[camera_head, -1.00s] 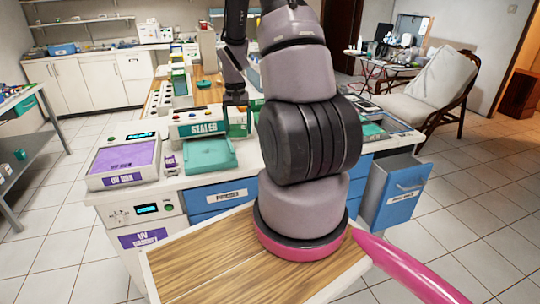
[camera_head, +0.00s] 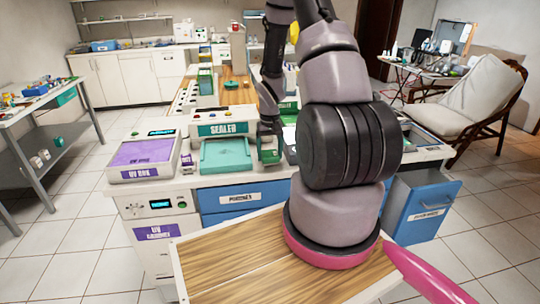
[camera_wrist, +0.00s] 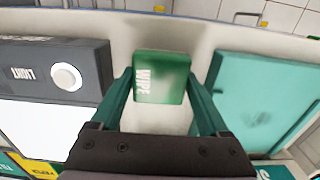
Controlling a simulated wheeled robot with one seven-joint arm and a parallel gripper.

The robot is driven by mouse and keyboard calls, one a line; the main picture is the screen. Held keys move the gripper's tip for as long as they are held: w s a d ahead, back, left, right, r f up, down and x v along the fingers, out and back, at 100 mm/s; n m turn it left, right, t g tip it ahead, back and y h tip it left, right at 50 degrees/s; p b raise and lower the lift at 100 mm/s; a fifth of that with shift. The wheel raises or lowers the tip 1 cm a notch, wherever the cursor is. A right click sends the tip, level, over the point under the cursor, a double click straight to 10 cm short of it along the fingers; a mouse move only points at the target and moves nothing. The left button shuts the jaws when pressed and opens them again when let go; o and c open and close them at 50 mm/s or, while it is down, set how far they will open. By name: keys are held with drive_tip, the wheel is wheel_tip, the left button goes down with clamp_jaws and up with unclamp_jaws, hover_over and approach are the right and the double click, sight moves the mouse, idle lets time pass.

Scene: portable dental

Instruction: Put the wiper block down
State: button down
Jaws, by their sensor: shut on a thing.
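The green wiper block (camera_wrist: 162,66), with white lettering that reads "WIPE", sits between the two green fingers of my gripper (camera_wrist: 162,84) in the wrist view. My gripper is shut on it. In the head view my gripper (camera_head: 267,143) points down just right of the teal sealed tray (camera_head: 225,168), near the counter's front edge, with the wiper block (camera_head: 270,156) at its tips. The block is over a bare strip of the white counter (camera_wrist: 203,45). I cannot tell whether it touches the counter.
The teal tray (camera_wrist: 262,95) is close on one side of the block, and a dark light panel with a white knob (camera_wrist: 66,77) is on the other. A purple UV box (camera_head: 147,153) stands further left.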

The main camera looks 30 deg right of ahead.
drive_tip(key=shift+f, duration=0.3)
unclamp_jaws()
drive_tip(key=shift+f, duration=0.15)
wheel_tip(320, 180, up, 13)
wheel_tip(320, 180, up, 9)
drive_tip(key=t, duration=0.1)
hover_over(270, 153)
drive_tip(key=s+a, duration=0.1)
drive_tip(key=a, duration=0.2)
drive_tip(key=s+a+r+t, duration=0.2)
drive_tip(key=s+a+r, duration=0.1)
drive_tip(key=s+r, duration=0.3)
drive_tip(key=s+a+r+t+y, duration=0.1)
drive_tip(key=s+a+r+t, duration=0.1)
drive_tip(key=s+a+r, duration=0.2)
drive_tip(key=s+a+r+m+t+y, duration=0.1)
drive_tip(key=s+a+r+t, duration=0.1)
drive_tip(key=s+r, duration=0.6)
wheel_tip(270, 153, up, 3)
drive_tip(key=shift+s+a+r, duration=0.15)
drive_tip(key=shift+s+a, duration=0.25)
drive_tip(key=shift+a, duration=0.4)
